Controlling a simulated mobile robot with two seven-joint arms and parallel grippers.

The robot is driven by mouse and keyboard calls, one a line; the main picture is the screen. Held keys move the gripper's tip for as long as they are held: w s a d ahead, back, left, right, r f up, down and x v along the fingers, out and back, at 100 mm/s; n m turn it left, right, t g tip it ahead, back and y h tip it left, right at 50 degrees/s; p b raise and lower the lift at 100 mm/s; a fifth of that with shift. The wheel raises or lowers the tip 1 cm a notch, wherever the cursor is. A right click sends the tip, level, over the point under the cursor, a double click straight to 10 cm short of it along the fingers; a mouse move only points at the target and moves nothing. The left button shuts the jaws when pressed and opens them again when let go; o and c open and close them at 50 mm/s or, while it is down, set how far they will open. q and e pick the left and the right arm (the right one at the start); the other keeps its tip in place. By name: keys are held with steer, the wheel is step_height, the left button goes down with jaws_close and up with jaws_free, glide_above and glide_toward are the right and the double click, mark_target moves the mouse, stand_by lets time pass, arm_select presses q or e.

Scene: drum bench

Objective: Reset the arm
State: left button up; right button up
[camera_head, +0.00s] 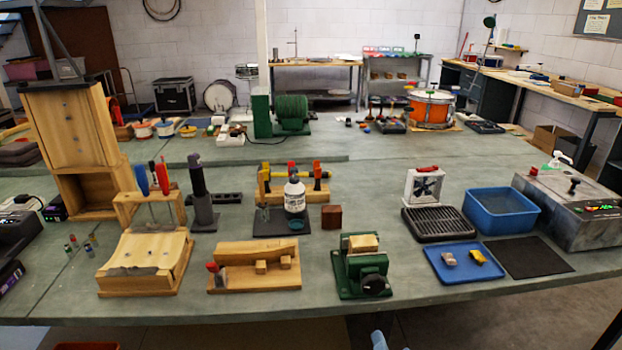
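Neither of my grippers shows in the head view, and no arm can be made out over the bench. The green workbench (330,210) fills the middle of the view. A small pale blue piece shows at the bottom edge below the bench front; I cannot tell what it is.
Wooden fixtures (150,278) and a green vise (362,280) stand along the front. A white bottle (295,197) stands mid-bench. At right are a blue bin (500,222), a blue tray (440,272), a dark mat (527,257) and a grey machine (570,207). An orange drum (430,110) stands behind.

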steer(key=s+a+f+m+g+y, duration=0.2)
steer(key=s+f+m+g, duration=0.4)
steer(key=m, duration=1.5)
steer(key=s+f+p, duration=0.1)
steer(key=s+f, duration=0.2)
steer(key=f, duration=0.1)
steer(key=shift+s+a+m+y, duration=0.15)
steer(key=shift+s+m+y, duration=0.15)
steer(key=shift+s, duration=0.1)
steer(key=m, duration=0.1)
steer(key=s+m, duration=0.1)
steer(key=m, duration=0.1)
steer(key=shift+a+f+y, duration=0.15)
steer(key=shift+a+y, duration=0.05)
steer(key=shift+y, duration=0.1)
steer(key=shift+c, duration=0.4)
